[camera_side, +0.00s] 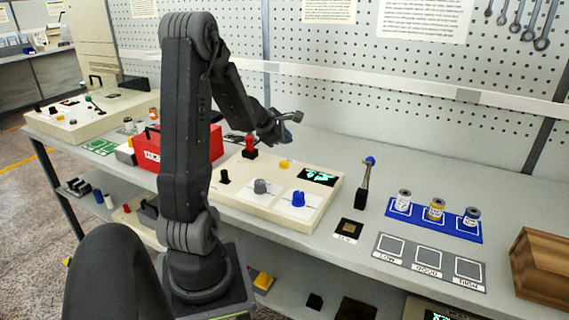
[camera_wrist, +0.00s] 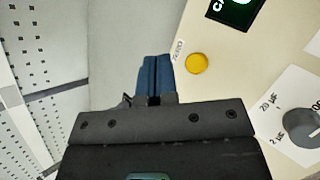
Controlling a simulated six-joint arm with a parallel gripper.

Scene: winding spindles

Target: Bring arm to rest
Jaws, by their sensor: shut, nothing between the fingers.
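My gripper (camera_side: 282,129) is raised above the back edge of the cream control panel (camera_side: 322,214) in the side view. In the wrist view the blue fingers of my gripper (camera_wrist: 154,78) are together, with nothing between them. The panel (camera_wrist: 196,30) lies below and to the right of the fingers there. Its yellow button (camera_wrist: 197,63) is close beside the fingertips in the picture, and I see no contact.
A red box (camera_side: 205,152) stands left of the panel. A blue-topped lever (camera_side: 366,175) stands right of it. A blue mat (camera_side: 400,214) holds jars, and a wooden crate (camera_side: 541,268) stands at far right. The pegboard wall (camera_side: 400,85) is behind.

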